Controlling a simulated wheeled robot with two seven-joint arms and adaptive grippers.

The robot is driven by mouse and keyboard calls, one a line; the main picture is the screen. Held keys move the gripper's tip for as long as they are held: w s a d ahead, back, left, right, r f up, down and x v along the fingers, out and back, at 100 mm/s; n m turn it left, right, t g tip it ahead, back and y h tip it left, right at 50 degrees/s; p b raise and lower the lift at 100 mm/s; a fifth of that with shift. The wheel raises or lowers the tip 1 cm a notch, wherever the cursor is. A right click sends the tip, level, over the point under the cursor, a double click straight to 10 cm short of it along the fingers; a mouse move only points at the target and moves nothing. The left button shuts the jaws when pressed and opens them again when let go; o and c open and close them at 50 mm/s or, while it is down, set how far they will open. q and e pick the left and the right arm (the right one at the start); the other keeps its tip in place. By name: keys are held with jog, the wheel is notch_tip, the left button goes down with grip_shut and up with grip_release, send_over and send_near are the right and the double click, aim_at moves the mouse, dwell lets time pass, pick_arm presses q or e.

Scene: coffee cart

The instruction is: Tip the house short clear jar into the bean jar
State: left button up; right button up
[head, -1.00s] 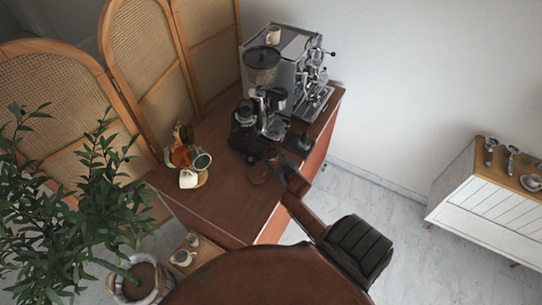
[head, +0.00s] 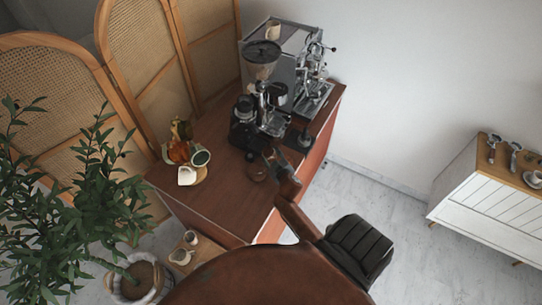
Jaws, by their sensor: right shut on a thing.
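My right arm reaches in from the bottom over the counter. My right gripper (head: 274,158) is shut on a small brownish, see-through thing (head: 268,151), likely the house short clear jar; the fingers hide part of it. A clear glass jar (head: 256,173) with a brownish tint stands upright on the counter just left of and below the gripper. It looks like the bean jar, but its contents are too small to tell. My left gripper is not in view.
The black grinder (head: 243,132) and a taller grinder with a hopper (head: 262,62) stand close behind the gripper. The espresso machine (head: 312,75) is at the back. A white cup (head: 187,176) and other items stand left; the counter (head: 222,200) between is clear.

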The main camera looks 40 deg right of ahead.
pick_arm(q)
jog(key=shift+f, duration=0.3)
pick_arm(e)
jog(key=shift+a, duration=0.1)
